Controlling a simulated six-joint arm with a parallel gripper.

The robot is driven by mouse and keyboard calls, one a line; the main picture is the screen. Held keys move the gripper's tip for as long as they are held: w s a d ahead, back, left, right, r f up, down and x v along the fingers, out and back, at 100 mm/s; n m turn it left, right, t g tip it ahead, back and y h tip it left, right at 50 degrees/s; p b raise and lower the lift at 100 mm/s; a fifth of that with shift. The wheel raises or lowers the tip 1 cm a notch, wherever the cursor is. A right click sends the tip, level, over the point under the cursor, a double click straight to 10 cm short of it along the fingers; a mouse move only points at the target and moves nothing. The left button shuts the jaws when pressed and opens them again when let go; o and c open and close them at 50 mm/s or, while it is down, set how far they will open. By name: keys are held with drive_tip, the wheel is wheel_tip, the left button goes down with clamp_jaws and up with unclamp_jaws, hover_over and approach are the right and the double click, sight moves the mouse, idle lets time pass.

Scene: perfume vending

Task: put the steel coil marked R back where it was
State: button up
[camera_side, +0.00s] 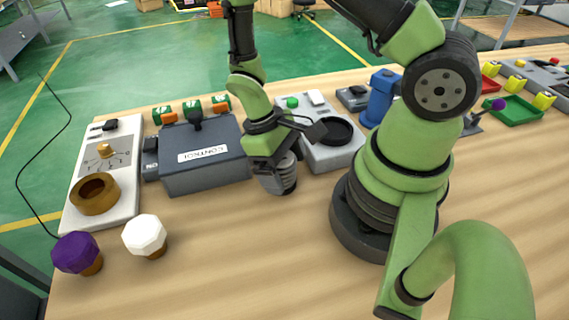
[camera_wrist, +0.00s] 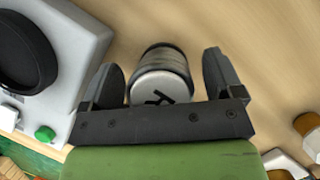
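A steel coil (camera_side: 277,181), a short ribbed grey cylinder, is under my gripper (camera_side: 272,162) in the side view. In the wrist view the coil (camera_wrist: 161,73) has a white end face with a black letter, partly cut off by my gripper, so I cannot read it fully. My gripper (camera_wrist: 165,82) is open, with one finger on each side of the coil and a narrow gap beside each. The coil appears to stand on the table, though its contact is hard to judge.
A grey device (camera_side: 318,152) with a round black pad stands just right of the coil. A dark control box (camera_side: 205,170) is to its left. A white panel (camera_side: 128,148), purple stopper (camera_side: 76,252) and white stopper (camera_side: 145,235) are farther left.

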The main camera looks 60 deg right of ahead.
drive_tip(key=v, duration=1.2)
drive_tip(key=s+r+m+t, duration=0.1)
drive_tip(key=s+r+t, duration=0.2)
drive_tip(key=r+t, duration=0.1)
drive_tip(key=s+a+r+m+t+y, duration=0.1)
drive_tip(key=s+r+t, duration=0.1)
drive_tip(key=r, duration=0.5)
drive_tip(key=s+a+r+m+t+y, duration=0.1)
drive_tip(key=s+r+m+t, duration=0.1)
drive_tip(key=r+t, duration=0.3)
drive_tip(key=shift+s+a+r+t, duration=0.15)
drive_tip(key=shift+s+r+t, duration=0.15)
drive_tip(key=shift+s+r, duration=0.45)
drive_tip(key=shift+s+f, duration=0.1)
